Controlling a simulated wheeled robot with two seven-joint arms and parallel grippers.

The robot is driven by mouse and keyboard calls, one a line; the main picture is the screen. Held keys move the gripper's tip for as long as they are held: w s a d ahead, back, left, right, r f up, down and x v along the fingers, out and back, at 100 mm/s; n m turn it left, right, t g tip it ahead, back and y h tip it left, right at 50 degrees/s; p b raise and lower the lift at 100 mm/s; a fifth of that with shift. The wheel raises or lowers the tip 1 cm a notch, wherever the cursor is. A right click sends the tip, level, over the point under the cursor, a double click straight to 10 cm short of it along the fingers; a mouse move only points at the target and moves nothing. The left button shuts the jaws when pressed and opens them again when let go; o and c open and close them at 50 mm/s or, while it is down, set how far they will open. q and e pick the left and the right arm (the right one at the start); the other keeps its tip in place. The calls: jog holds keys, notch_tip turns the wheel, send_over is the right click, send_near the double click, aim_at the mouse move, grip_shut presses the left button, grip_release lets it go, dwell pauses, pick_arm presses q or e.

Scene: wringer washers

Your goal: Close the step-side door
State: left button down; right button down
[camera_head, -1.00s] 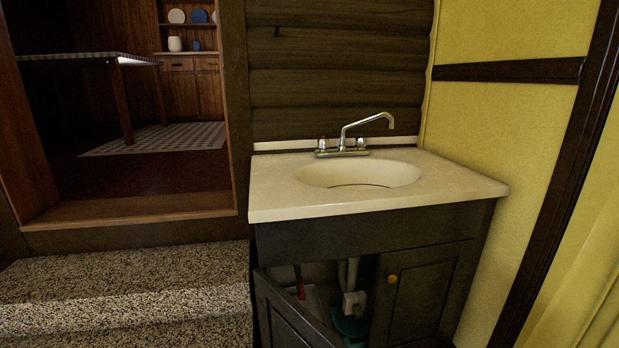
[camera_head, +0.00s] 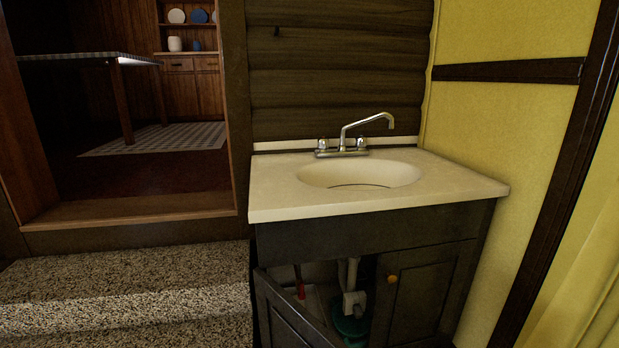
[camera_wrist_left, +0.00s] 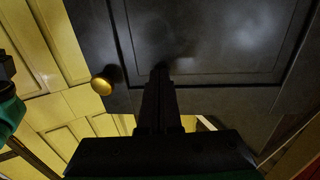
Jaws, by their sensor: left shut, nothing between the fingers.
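The step-side door (camera_head: 284,318) is the dark left door of the sink cabinet (camera_head: 350,232), beside the carpeted steps. It stands ajar, swung outward, with a gap showing the cabinet's inside; its lower part is cut off by the frame. In the left wrist view a dark panelled door (camera_wrist_left: 215,45) with a brass knob (camera_wrist_left: 102,86) fills the upper part. My left gripper (camera_wrist_left: 161,72) is shut and empty, its tips at the panel to the right of the knob. I cannot tell whether they touch it. Neither gripper shows in the head view.
The right cabinet door (camera_head: 424,295) with its brass knob is shut. White pipes (camera_head: 350,285) and a green object (camera_head: 350,326) are inside the cabinet. Speckled carpeted steps (camera_head: 130,290) lie at the left, below a doorway. A yellow wall (camera_head: 500,120) is at the right.

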aim_at(318, 346)
pick_arm(q)
jog(key=shift+x, duration=1.55)
jog(key=shift+x, duration=1.1)
jog(key=shift+b+x, duration=0.3)
jog(key=shift+x, duration=0.8)
jog(key=shift+w+a, duration=0.1)
jog(key=shift+w, duration=0.05)
jog(key=shift+w+b+x, duration=0.2)
jog(key=shift+b+x, duration=0.1)
jog(key=shift+x, duration=0.8)
jog(key=shift+a, duration=0.1)
